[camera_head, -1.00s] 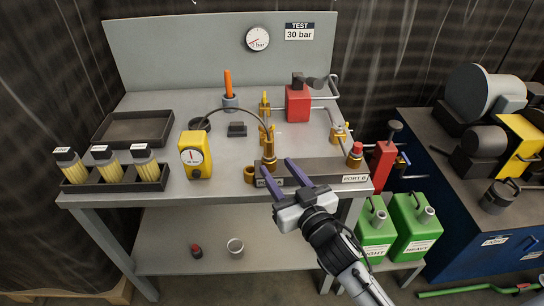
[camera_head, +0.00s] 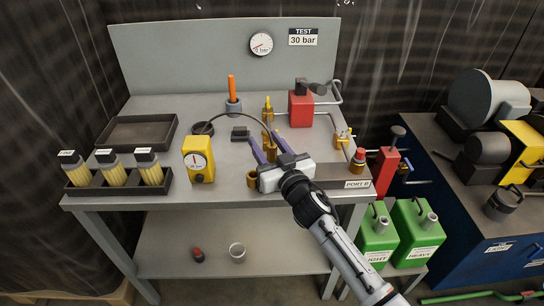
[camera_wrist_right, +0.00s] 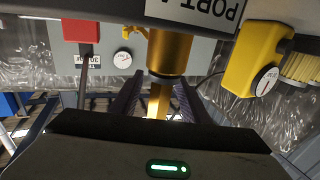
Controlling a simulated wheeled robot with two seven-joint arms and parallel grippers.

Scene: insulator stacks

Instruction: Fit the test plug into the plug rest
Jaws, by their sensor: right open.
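In the head view the brass plug (camera_head: 269,152), with a dark hose curving down to it, stands upright at the front block. I take it for the test plug. My right gripper (camera_head: 265,138) is open, its two purple fingers on either side of the plug. The right wrist view shows brass (camera_wrist_right: 170,52) between and beyond the dark fingers; I cannot tell whether they touch it. A short brass cup (camera_head: 253,179), possibly the plug rest, stands left of the gripper at the bench front. My left gripper is out of view.
A yellow gauge box (camera_head: 198,160) stands left of the cup. The PORT B end of the block (camera_head: 345,172) carries a red-capped fitting (camera_head: 358,158). A red box (camera_head: 300,108) and brass valves stand behind. A black rack (camera_head: 118,184) holds several yellow cartridges.

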